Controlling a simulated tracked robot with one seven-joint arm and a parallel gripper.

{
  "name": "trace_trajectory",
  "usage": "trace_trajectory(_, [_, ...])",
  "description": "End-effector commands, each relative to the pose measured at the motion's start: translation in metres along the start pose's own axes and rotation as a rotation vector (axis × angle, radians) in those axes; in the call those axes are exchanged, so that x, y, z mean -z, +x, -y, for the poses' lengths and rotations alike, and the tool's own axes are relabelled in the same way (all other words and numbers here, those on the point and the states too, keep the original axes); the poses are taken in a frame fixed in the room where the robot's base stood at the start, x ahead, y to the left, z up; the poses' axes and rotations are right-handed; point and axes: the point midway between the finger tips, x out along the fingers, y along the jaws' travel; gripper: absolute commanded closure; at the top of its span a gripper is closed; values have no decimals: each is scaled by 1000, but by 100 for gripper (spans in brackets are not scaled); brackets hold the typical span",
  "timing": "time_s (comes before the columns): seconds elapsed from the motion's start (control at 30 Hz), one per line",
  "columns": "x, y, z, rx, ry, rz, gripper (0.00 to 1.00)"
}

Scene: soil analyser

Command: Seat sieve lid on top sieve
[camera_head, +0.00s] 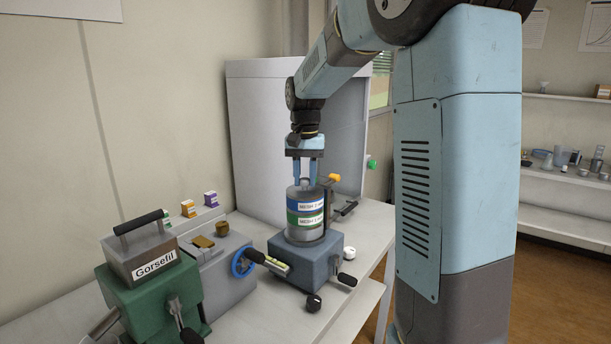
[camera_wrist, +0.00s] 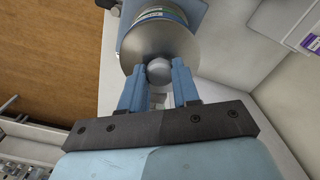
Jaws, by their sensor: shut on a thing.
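The sieve stack (camera_head: 305,222) stands on a blue-grey shaker base (camera_head: 305,260) in the head view, with one blue and one green label band. The grey metal sieve lid (camera_wrist: 150,40) is a round disc with a pale round knob (camera_wrist: 159,72), seen close in the wrist view. My gripper (camera_head: 306,182) points down over the stack, shut on the lid's knob, a finger on each side. The lid is at the top of the stack. I cannot tell whether it touches the top sieve all round or is slightly above it.
A green machine (camera_head: 150,300) labelled Gorsefil and a grey device with a blue handwheel (camera_head: 243,262) stand left of the shaker. A black knob (camera_head: 313,303) and a white round item (camera_head: 349,252) are near the base. A tall grey cabinet (camera_head: 255,130) stands behind.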

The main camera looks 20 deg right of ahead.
Motion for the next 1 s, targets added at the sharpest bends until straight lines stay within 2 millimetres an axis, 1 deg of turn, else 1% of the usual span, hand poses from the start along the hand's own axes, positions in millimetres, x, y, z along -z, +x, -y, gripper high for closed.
trace_trajectory(0.03, [0,0,0,0,0,0,96])
trace_trajectory(0.07, [0,0,0,0,0,0,67])
trace_trajectory(0.3, [0,0,-1,0,1,-1,44])
trace_trajectory(0.37, [0,0,-1,0,1,-1,39])
trace_trajectory(0.6, [1,-1,-1,0,1,-1,39])
trace_trajectory(0.73, [1,-8,-1,1,1,-3,39])
trace_trajectory(0.87, [1,-26,-1,2,1,-5,39])
trace_trajectory(1.0, [2,-54,-1,2,1,-5,39])
